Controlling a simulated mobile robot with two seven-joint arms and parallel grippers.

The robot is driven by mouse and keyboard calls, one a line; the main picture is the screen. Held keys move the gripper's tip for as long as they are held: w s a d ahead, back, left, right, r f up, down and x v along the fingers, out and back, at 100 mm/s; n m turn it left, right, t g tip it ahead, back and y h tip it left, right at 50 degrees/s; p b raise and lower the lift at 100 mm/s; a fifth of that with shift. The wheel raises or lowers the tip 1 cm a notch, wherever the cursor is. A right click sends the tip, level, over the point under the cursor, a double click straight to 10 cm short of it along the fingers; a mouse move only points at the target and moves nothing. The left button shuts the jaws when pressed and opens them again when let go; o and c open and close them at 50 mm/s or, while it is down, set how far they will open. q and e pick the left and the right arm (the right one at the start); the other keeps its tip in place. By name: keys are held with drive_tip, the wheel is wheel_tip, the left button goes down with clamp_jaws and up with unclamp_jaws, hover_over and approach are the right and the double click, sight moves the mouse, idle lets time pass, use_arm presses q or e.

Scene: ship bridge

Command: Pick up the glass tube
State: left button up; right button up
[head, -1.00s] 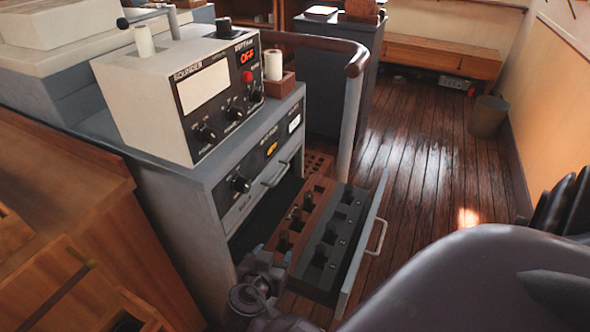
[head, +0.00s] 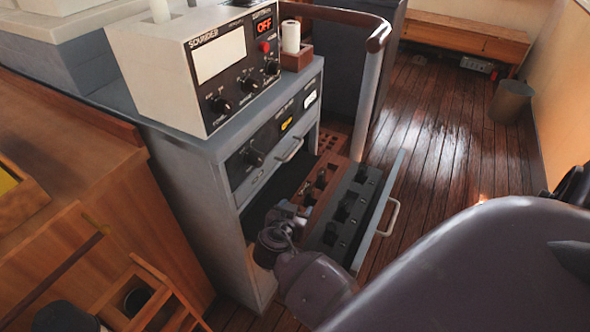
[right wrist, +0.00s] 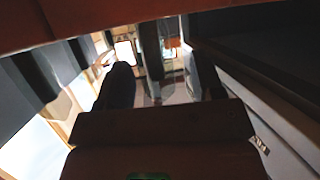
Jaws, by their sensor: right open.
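My right arm reaches low to the left side of the open drawer (head: 350,215) of the grey cabinet in the head view. Its gripper (head: 291,212) is small there, at the drawer's rear left, and its fingertips are hard to make out. In the right wrist view the two dark fingers (right wrist: 157,85) stand apart, so the gripper is open. A faint pale, see-through shape shows between them, but I cannot tell whether it is the glass tube. No glass tube can be clearly told in the head view. My left gripper is not in view.
The drawer holds brown and dark grey slotted racks with black pieces. Above stand a beige sounder box (head: 200,75) and a white roll (head: 290,37) in a wooden holder (head: 297,58). A handrail (head: 365,95) rises behind the drawer.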

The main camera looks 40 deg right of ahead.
drive_tip(key=shift+x, duration=0.75)
drive_tip(key=c, duration=1)
wheel_tip(320, 180, up, 20)
drive_tip(key=p, duration=0.4)
